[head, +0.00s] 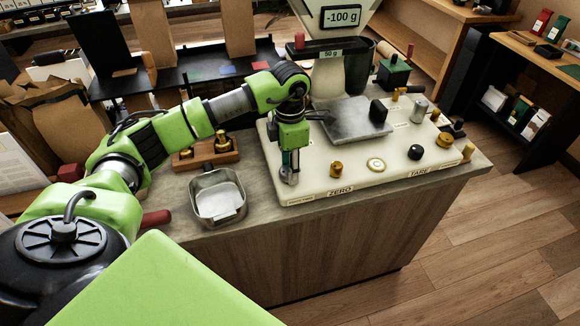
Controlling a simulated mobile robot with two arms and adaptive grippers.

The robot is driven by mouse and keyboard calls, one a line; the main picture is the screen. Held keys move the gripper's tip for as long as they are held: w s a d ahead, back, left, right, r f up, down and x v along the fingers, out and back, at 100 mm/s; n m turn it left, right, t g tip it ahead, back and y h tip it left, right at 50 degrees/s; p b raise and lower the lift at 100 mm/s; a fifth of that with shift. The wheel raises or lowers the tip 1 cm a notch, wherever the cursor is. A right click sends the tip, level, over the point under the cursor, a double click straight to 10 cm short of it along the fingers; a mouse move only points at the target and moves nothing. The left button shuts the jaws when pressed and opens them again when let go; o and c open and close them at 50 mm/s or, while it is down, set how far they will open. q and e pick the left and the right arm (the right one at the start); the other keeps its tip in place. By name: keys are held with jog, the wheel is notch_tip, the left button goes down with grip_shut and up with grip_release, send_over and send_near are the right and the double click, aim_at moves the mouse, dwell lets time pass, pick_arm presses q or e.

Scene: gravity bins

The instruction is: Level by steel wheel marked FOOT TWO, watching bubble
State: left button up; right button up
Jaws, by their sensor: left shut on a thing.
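The cream scale base (300,150) stands on the counter. At its front left corner my left gripper (289,170) points down, shut on a small steel wheel (289,178) that is mostly hidden by the fingers. A small label plate lies just in front of it, too small to read surely. The round bubble level (376,164) sits at the front middle of the base; its bubble is too small to place. The display (341,17) reads -100 g. My right gripper is not in view.
A brass knob (336,169) stands by the ZERO label, and a black knob (415,152) near TARE.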

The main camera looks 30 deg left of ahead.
pick_arm(q)
jog(key=shift+f+n+b, duration=0.1)
jog(key=shift+n+b, duration=0.5)
jog(key=shift+n, duration=0.4)
jog(key=shift+n+b, duration=0.35)
jog(key=shift+n, duration=0.95)
jog(key=shift+w+a, duration=0.1)
jog(key=o, duration=1.1)
notch_tip(320, 180, up, 12)
jog(key=shift+r, duration=0.1)
